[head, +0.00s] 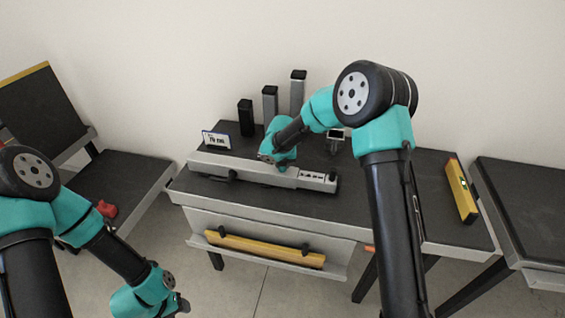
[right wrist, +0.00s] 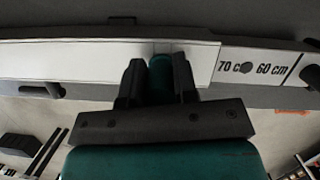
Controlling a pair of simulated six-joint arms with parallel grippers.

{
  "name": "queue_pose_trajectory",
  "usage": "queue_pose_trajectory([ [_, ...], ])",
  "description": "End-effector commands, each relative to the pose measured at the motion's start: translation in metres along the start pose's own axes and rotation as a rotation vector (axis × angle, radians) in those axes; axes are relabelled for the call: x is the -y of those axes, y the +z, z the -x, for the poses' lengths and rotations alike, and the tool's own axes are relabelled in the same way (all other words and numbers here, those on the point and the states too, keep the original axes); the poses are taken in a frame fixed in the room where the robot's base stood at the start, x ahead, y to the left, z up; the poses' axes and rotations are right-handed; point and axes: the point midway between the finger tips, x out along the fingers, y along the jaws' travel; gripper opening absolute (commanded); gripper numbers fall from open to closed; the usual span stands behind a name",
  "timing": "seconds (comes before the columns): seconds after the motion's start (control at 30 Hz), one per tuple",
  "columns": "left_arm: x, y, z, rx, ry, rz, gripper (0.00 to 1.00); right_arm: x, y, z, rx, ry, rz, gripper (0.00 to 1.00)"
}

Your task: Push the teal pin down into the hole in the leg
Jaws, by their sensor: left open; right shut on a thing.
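The leg (head: 228,167) is a long pale bar lying along the table's front left half. Whether the pin's lower end is in a hole is hidden. In the head view the right gripper (head: 268,158) is at the leg's middle, with the pin not discernible. My left gripper (head: 180,304) is open and low, in front of the table.
Several upright dark and grey posts (head: 270,103) and a small sign (head: 216,140) stand behind the leg. A yellow level (head: 461,190) lies at the table's right end. A yellow bar (head: 265,249) rests on the front shelf. The table's right middle is mostly clear.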

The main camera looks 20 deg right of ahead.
Motion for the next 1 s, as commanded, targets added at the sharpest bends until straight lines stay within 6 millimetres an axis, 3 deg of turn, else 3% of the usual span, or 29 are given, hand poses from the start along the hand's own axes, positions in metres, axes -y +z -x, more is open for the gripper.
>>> queue_pose_trajectory([
  [0.33, 0.0, 0.0, 0.0, 0.0, 0.0, 0.0, 0.51, 0.0, 0.0, 0.0, 0.001, 0.0, 0.0, 0.57],
  [0.67, 0.0, 0.0, 0.0, 0.0, 0.0, 0.0, 0.51, 0.0, 0.001, 0.003, 0.001, 0.0, 0.0, 0.57],
  [0.87, 0.0, 0.0, 0.0, 0.0, 0.0, 0.0, 0.51, -0.001, 0.001, 0.023, 0.003, 0.001, 0.001, 0.57],
  [1.0, 0.0, 0.0, 0.0, 0.0, 0.0, 0.0, 0.51, -0.001, 0.001, 0.047, 0.005, 0.002, 0.0, 0.57],
])
